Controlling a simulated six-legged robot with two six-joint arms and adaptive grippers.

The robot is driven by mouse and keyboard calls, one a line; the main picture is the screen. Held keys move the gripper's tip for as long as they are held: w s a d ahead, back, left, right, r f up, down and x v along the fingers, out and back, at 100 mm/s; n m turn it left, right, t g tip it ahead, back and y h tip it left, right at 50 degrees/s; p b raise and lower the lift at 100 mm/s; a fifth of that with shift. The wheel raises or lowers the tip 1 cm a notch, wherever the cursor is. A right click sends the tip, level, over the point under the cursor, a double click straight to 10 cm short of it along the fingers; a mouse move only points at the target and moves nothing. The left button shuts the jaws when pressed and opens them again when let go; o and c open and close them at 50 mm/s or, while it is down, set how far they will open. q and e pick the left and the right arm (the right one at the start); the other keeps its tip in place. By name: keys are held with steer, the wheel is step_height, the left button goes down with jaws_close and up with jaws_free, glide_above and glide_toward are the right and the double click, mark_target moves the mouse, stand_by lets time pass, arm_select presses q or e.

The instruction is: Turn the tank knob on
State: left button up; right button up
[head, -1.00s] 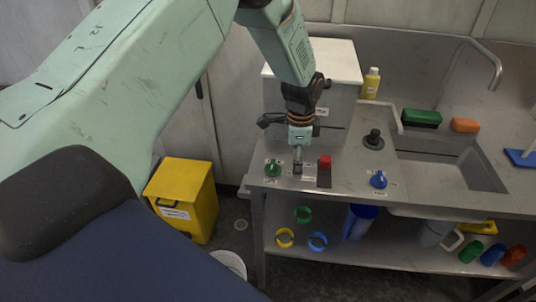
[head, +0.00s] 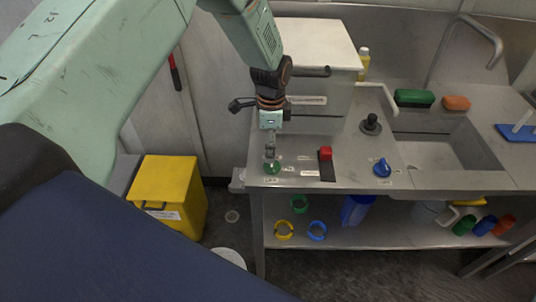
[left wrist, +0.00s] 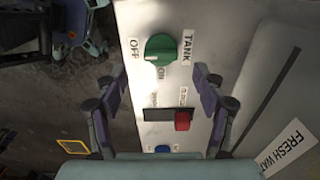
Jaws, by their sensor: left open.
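The tank knob (head: 272,169) is green and sits at the front left corner of the steel counter. In the left wrist view the green knob (left wrist: 160,49) lies beside labels reading OFF, ON and TANK. My right gripper is not in view.
A red switch (head: 325,153) and a blue knob (head: 382,168) are to the right on the counter (head: 350,182). A white-topped box (head: 318,42) stands behind. A sink (head: 440,156) is further right. A yellow bin (head: 168,192) stands on the floor at left.

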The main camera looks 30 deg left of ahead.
mark_target(270, 169)
arm_select(q)
steer(key=f, duration=0.5)
steer(key=shift+w+d, duration=0.25)
steer(key=shift+s+a+f, duration=0.1)
steer(key=shift+f, duration=0.2)
steer(key=shift+s, duration=0.1)
steer(key=shift+r, duration=0.1)
steer(key=shift+c, duration=0.4)
steer(key=shift+w, duration=0.2)
steer(key=c, duration=1.1)
